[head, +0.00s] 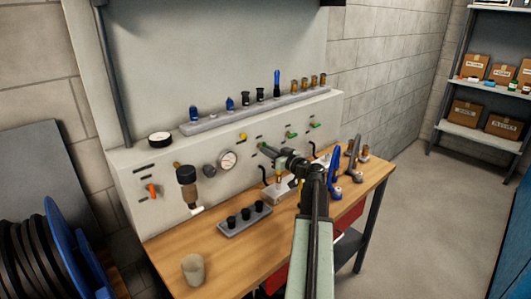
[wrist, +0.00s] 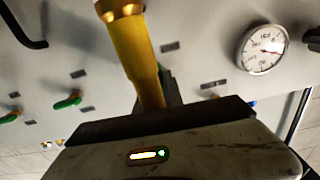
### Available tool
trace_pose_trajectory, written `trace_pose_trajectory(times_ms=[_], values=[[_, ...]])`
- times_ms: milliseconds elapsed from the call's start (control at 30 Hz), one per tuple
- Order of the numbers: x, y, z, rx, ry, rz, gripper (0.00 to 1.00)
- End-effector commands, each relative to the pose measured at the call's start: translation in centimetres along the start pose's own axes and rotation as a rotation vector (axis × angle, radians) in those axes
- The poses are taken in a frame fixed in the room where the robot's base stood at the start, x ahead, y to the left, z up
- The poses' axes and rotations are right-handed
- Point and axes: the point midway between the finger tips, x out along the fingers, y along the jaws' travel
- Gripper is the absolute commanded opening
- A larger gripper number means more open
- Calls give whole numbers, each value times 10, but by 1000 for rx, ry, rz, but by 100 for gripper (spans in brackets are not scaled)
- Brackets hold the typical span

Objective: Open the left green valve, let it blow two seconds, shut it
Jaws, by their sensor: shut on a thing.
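The left green valve (wrist: 162,74) shows only as a green sliver in the wrist view, at my jaws; its handle angle is hidden. My gripper (head: 266,149) reaches the panel at that valve and is shut on it, though the grip itself is mostly hidden. The middle green valve (head: 292,135) and the right green valve (head: 315,125) are clear of my gripper. They also show at the left of the wrist view. A yellow tube (wrist: 136,52) with a brass end crosses in front of the jaws in the wrist view; I cannot tell whether it touches them.
A pressure gauge (head: 227,160) and an orange lever (head: 152,190) are on the panel (head: 130,185). A grey block with black pieces (head: 245,217), a beige cup (head: 193,269) and blue-handled tools (head: 335,170) stand on the wooden bench (head: 250,255). The bench front is partly clear.

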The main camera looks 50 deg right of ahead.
Motion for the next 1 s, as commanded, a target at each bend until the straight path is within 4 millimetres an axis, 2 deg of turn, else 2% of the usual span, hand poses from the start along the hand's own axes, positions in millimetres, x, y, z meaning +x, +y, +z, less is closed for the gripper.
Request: trace_pose_trajectory(times_ms=[333,367,433,767,867,1000], values=[[0,2,-2,2,6,5,0],[0,2,-2,2,6,5,14],[0,2,-2,2,6,4,34],[-3,1,-1,0,3,2,34],[-16,1,-1,0,3,5,34],[-45,0,-1,0,3,5,34]])
